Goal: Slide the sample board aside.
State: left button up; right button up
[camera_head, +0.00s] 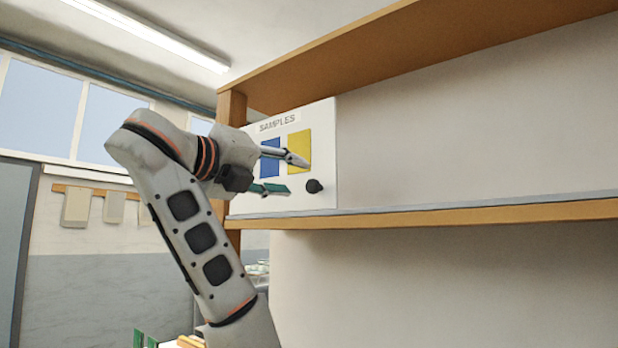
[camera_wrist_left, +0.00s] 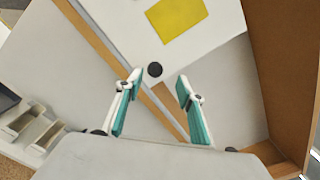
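The white sample board (camera_head: 326,124), labelled SAMPLES, stands upright at the left end of the wooden shelf. It carries a blue patch (camera_head: 270,160), a yellow patch (camera_head: 299,150) and a black round knob (camera_head: 314,186) low on its right side. My left gripper (camera_head: 288,175) is open in front of the board, a little left of the knob. In the left wrist view the knob (camera_wrist_left: 155,69) shows just beyond the gap between the open fingertips (camera_wrist_left: 157,80), apparently clear of both. The board (camera_wrist_left: 115,20) fills the top there. My right gripper is not in view.
The shelf's lower ledge (camera_head: 450,216) runs along below the board, and a wooden top plank (camera_head: 400,45) overhangs it. A wooden post (camera_head: 231,108) stands at the left end. The shelf right of the board is empty.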

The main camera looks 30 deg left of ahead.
aim_at(309, 185)
pick_arm(q)
jog(key=shift+w+f+p, duration=0.1)
jog(key=shift+w+p, duration=1)
jog(key=shift+p, duration=0.8)
jog(key=w, duration=0.3)
jog(key=shift+w+d+f+p, duration=0.2)
jog(key=shift+w+f+p, duration=0.1)
jog(key=shift+w+p, duration=0.1)
jog(key=shift+w, duration=0.8)
grip_shut()
